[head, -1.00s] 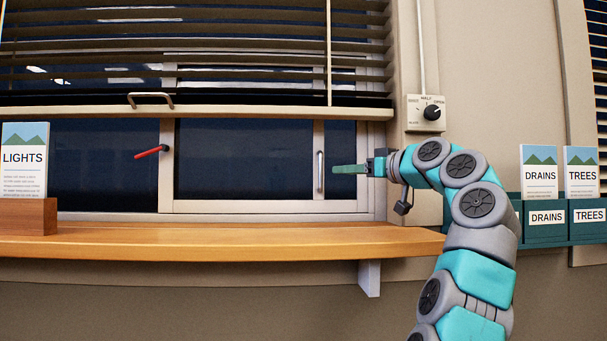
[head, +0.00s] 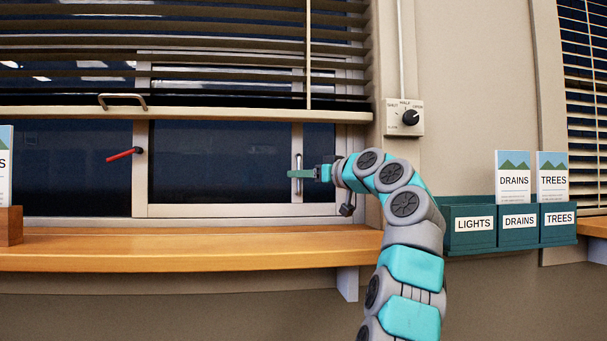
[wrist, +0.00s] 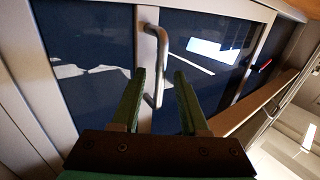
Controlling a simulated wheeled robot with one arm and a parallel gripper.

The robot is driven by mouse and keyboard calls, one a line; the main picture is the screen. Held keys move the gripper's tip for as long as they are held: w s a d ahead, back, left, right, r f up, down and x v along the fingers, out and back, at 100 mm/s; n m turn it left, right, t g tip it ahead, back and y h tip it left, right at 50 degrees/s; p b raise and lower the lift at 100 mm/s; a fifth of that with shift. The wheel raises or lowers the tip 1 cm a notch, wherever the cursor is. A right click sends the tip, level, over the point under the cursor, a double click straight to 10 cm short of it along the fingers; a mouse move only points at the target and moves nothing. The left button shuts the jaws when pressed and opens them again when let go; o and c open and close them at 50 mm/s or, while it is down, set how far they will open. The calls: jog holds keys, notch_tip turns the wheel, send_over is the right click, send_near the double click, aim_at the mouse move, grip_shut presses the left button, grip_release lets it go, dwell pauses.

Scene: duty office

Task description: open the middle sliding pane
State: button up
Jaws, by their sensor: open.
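The middle sliding pane (head: 222,160) is dark glass in a pale frame, below the half-raised blind. Its upright metal bar handle (head: 298,190) is on the pane's right stile. My gripper (head: 292,174) overlaps the handle in the head view, with its green fingers pointing left. In the wrist view the fingers of my gripper (wrist: 160,75) are apart. The pane appears closed.
A red lever (head: 125,155) sticks out left of the pane. The blind's bottom rail (head: 200,113) hangs above the handle. A wooden sill (head: 180,250) runs below. A dial (head: 409,118) and leaflet boxes (head: 474,236) are on the right wall.

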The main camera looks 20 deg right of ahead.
jog(key=shift+c, duration=0.3)
grip_shut()
dwell(1.0)
